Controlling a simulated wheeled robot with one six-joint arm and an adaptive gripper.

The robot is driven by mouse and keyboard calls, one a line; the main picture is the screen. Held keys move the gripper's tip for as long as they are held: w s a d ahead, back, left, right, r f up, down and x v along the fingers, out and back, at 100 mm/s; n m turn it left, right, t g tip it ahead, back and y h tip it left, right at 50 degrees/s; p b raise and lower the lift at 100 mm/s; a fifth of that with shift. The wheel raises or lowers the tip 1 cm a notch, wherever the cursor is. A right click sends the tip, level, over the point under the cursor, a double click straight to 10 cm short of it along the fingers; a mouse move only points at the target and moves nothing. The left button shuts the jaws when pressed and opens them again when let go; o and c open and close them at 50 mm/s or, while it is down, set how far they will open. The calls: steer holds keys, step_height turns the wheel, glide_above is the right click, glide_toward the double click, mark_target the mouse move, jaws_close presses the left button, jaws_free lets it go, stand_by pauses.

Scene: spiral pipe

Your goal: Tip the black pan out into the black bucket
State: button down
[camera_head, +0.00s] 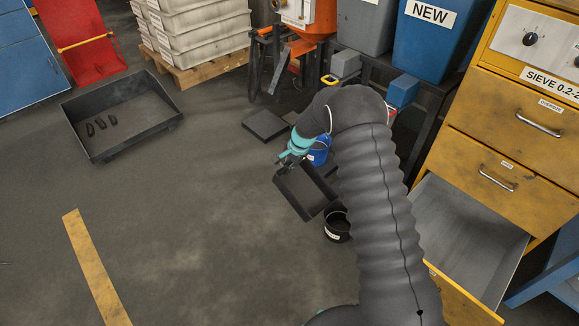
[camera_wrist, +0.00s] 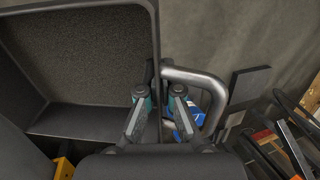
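The black pan (camera_head: 305,190) is a dark shallow rectangular tray near the middle of the head view, apparently tilted. In the wrist view the pan (camera_wrist: 85,55) fills the upper left, with a dark grainy inside and a bent metal handle (camera_wrist: 217,95) at its right side. My gripper (camera_head: 291,157) is at the pan's upper left edge. In the wrist view its two fingers (camera_wrist: 159,94) are close together at the handle side and appear shut on the pan; the exact contact is hidden. The black bucket (camera_head: 337,226) stands just right of and below the pan, partly covered by my arm.
A blue bucket (camera_head: 319,151) stands behind the pan. A flat black tray (camera_head: 265,125) lies on the floor beyond. An open drawer (camera_head: 470,235) juts out at the right. A large black tray (camera_head: 125,110) lies at the left. The floor in front is clear.

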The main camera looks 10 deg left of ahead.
steer(key=f+h, duration=0.1)
steer(key=a+f+g+h, duration=0.1)
steer(key=h, duration=0.1)
steer(key=w+a+f+h+b, duration=0.1)
steer(key=f, duration=0.1)
steer(key=shift+a, duration=0.15)
steer(key=shift+s+f+b, duration=0.1)
steer(key=shift+b, duration=0.35)
